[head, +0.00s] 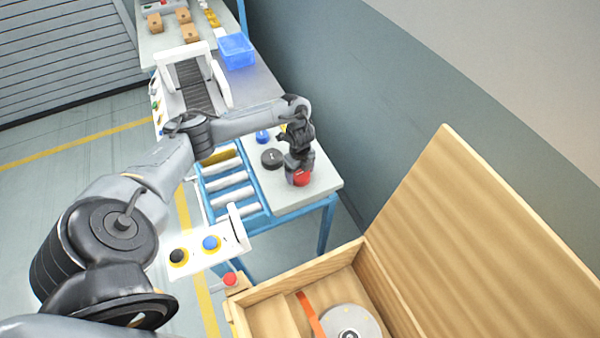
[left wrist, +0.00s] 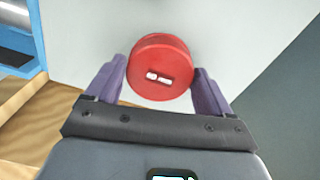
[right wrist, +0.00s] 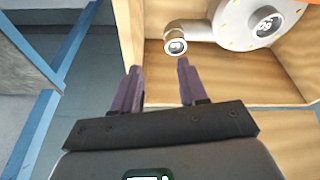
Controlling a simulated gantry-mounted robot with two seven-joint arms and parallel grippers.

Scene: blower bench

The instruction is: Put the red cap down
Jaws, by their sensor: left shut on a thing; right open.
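The red cap (head: 302,178) is a round red disc at the near end of the grey bench top (head: 325,178). In the left wrist view the red cap (left wrist: 161,68) sits between the two purple fingers of my left gripper (left wrist: 160,85), with a white mark on its face. My left gripper (head: 300,172) is shut on it. Whether the cap touches the bench top is hard to tell. My right gripper (right wrist: 158,82) is open and empty in the right wrist view, in front of the wooden crate (right wrist: 290,85).
A black cap (head: 272,158) and a blue cap (head: 262,137) stand on the bench close to my left gripper. The wooden crate (head: 395,285) holds a grey blower (head: 350,325) and an orange strip (head: 310,315). A blue bin (head: 237,50) stands farther back.

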